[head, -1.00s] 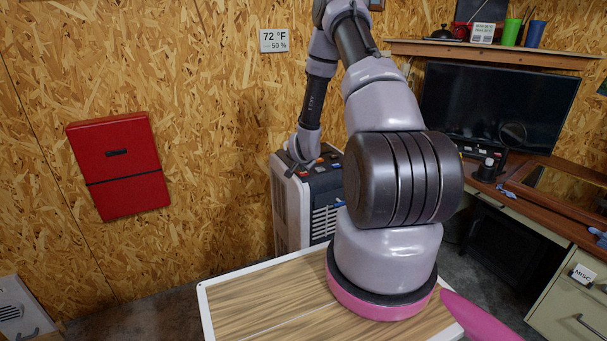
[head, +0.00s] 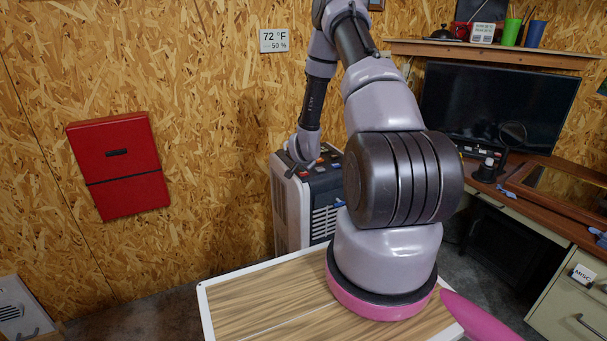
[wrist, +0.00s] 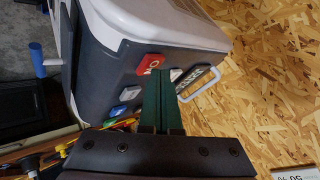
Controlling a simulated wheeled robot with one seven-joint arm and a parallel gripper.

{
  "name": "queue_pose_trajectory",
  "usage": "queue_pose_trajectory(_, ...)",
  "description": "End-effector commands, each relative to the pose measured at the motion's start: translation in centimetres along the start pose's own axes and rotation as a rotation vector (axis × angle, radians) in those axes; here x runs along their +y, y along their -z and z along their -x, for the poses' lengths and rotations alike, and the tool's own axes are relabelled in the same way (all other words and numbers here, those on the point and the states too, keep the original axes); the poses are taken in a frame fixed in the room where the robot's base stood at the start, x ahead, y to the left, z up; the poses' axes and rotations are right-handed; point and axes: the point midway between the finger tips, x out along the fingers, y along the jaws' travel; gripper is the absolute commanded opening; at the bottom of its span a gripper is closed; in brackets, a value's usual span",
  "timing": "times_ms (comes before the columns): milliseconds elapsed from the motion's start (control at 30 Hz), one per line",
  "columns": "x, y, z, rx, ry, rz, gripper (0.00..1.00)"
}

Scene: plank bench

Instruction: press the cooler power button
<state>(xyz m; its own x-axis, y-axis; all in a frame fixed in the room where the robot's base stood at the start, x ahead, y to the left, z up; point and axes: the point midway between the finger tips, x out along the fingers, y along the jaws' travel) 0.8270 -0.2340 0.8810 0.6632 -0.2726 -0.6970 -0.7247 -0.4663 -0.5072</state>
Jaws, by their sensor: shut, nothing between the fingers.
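The cooler (head: 291,218) is a grey-white and dark upright box by the wall. It also shows in the wrist view (wrist: 110,50), with a dark panel bearing several buttons. A red button (wrist: 148,63) with a white mark sits at the tips of my gripper (wrist: 161,76). A white button, a blue button and a grey one lie close by on the panel. I cannot tell for certain which is the power button. My gripper is shut and empty, over the cooler's top panel. Whether its tips touch the red button cannot be told. In the head view my gripper (head: 292,169) is small.
A pale handle (wrist: 201,84) stands beside the panel, close to my fingers. The chipboard wall (head: 210,120) is right behind the cooler. A red wall box (head: 118,165) hangs at the left. A desk with a dark monitor (head: 495,105) stands at the right.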

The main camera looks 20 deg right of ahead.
Motion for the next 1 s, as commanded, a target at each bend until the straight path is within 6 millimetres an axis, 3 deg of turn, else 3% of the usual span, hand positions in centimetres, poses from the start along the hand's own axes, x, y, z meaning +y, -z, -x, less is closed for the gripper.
queue_pose_trajectory(567,-0.7,0.7,1.0,0.0,0.0,0.0,0.0)
queue_pose_trajectory(1000,-2.8,2.8,3.8,0.002,0.002,0.001,0.0)
